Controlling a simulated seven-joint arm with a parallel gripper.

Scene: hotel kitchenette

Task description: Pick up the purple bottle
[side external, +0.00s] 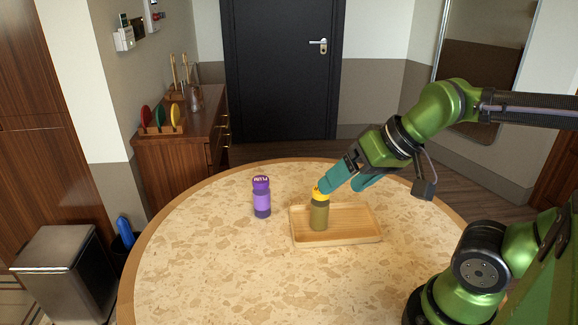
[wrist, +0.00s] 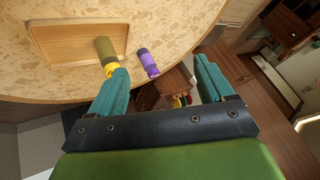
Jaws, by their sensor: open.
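The purple bottle (side external: 262,198) stands upright on the round table, left of the wooden tray. In the wrist view the purple bottle (wrist: 147,62) shows between the two fingers but farther off. A dark yellow bottle with a yellow cap (side external: 319,212) stands in the tray (side external: 358,224). My gripper (side external: 347,181) is open and empty, above the tray and right of the purple bottle. In the side view one finger overlaps the yellow cap; whether it touches cannot be told. In the wrist view the yellow bottle (wrist: 105,52) is close to the left fingertip.
The table (side external: 205,265) is clear around the purple bottle and in front of it. A wooden cabinet (side external: 175,160) with utensils on top stands behind at left. A bin (side external: 62,270) stands left of the table.

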